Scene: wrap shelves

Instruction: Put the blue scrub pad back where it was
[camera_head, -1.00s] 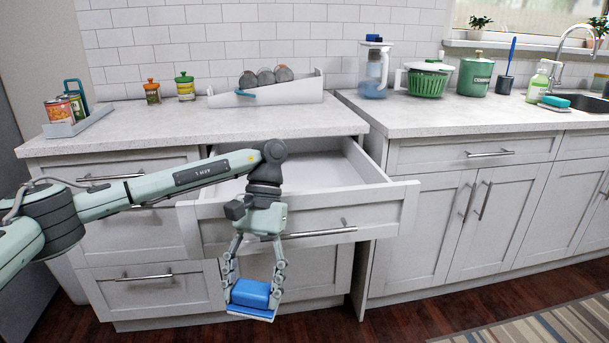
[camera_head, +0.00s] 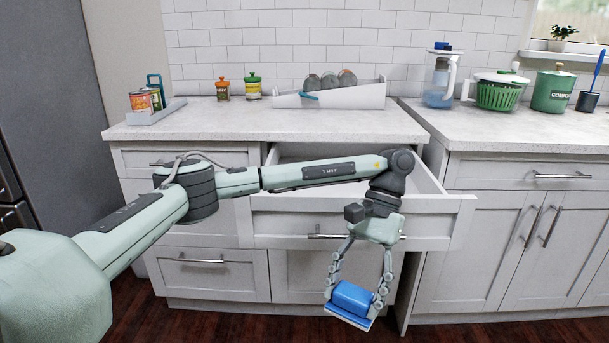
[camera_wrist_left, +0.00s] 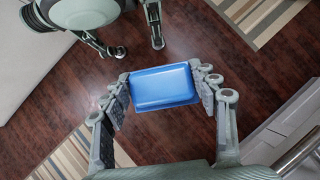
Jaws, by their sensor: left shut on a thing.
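The blue scrub pad (camera_head: 352,299) is between the fingers of my left gripper (camera_head: 354,296), which is shut on it. The pad hangs low in front of the cabinet, below the open drawer's front. In the left wrist view the pad (camera_wrist_left: 163,88) shows its broad blue face, with a finger pad on each side. An open, pulled-out drawer (camera_head: 460,205) is behind my left wrist; the part of its inside that shows looks empty. My right gripper is not in the head view; in the left wrist view a gripper (camera_wrist_left: 135,45) shows with its fingers apart.
A white bin (camera_head: 345,99) with several grey round items stands on the counter (camera_head: 300,125). Two small jars (camera_head: 253,88) and a tray of cans (camera_head: 165,114) stand to its left. A pitcher (camera_head: 438,85), a green colander (camera_head: 495,95) and a compost canister (camera_head: 553,92) stand at right.

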